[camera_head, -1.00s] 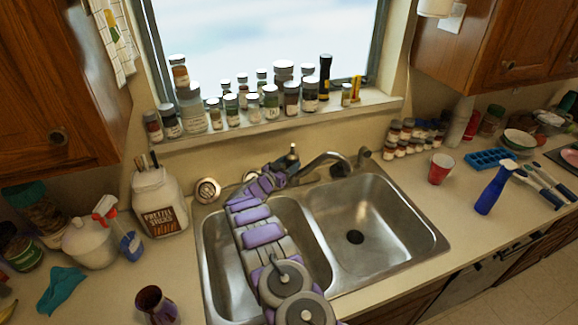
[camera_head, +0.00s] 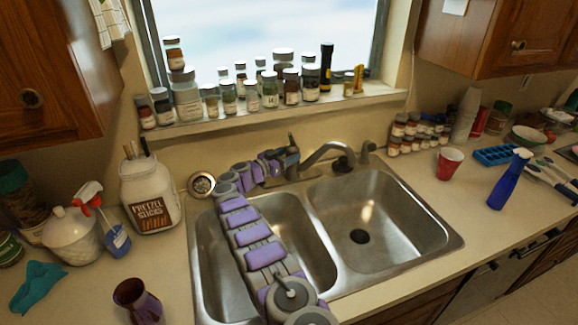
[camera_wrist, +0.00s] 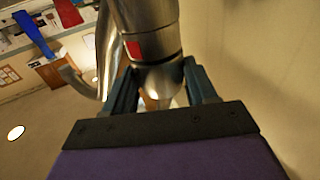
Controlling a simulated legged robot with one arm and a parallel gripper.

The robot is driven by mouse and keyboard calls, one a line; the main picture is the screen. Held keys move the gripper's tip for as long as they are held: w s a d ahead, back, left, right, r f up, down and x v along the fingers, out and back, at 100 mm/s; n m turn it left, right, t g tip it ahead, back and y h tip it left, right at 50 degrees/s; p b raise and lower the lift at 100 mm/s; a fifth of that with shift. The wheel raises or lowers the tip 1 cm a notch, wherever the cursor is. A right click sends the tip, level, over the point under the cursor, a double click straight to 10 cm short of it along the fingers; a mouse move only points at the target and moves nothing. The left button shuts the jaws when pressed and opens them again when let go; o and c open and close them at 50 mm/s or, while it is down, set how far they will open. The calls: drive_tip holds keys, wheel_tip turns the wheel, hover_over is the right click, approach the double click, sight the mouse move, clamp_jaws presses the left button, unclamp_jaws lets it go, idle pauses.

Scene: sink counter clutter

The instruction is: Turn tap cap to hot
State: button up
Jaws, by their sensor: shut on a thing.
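The metal tap (camera_head: 325,150) stands at the back rim of the double sink, its spout curving over the right side. My gripper (camera_head: 289,160) reaches over the left basin to the tap's base. In the wrist view my gripper (camera_wrist: 160,88) has its two dark fingers on either side of the shiny metal tap cap (camera_wrist: 152,30) and is shut on its narrower end. A red mark (camera_wrist: 134,50) shows on the cap's left side. In the head view my gripper and arm hide most of the cap.
The sink's left basin (camera_head: 300,235) lies under my arm; the right basin (camera_head: 385,230) is empty. Jars (camera_head: 228,97) line the windowsill above the tap. A red cup (camera_head: 448,164) and blue spray bottle (camera_head: 505,182) stand right, a pretzel jar (camera_head: 150,195) left.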

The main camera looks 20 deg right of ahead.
drive_tip(key=shift+w+a+f+b, duration=0.15)
drive_tip(key=shift+a+f+b, duration=0.15)
drive_tip(key=shift+b, duration=1.25)
drive_tip(key=shift+a+f+g+b, duration=0.15)
drive_tip(key=shift+a+g+b, duration=0.05)
drive_tip(key=shift+g+b, duration=0.15)
drive_tip(key=o, duration=0.8)
drive_tip(key=p+v, duration=0.4)
drive_tip(key=v, duration=1.3)
drive_tip(key=shift+a+p, duration=0.35)
drive_tip(key=shift+p, duration=0.05)
